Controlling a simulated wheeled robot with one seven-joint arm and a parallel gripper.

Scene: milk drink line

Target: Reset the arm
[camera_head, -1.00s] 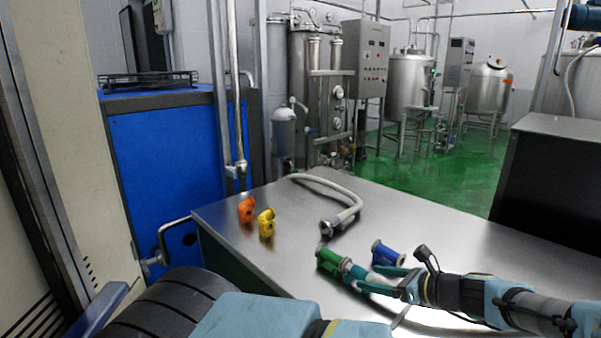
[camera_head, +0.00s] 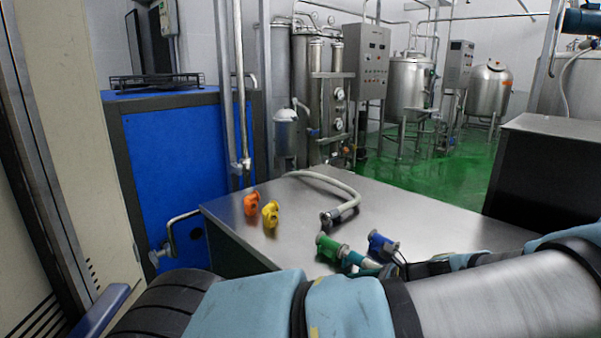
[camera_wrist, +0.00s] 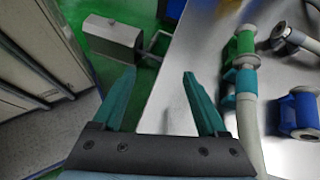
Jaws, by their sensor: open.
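My gripper (camera_wrist: 158,73) is open in the wrist view, with two teal fingers apart and nothing between them. It is beside the steel table's edge. A green fitting (camera_wrist: 242,45) joined to a teal collar (camera_wrist: 240,82) and a pale hose (camera_wrist: 250,138) lies on the table to the right of the fingers, apart from them. In the head view the green fitting (camera_head: 328,247) stands out, but my arm mostly hides my gripper there.
A blue fitting (camera_head: 381,246), an orange fitting (camera_head: 251,204), a yellow fitting (camera_head: 270,213) and a grey hose (camera_head: 335,184) rest on the steel table (camera_head: 420,210). A blue cabinet (camera_head: 175,150) stands at left, a dark box (camera_head: 540,180) at right.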

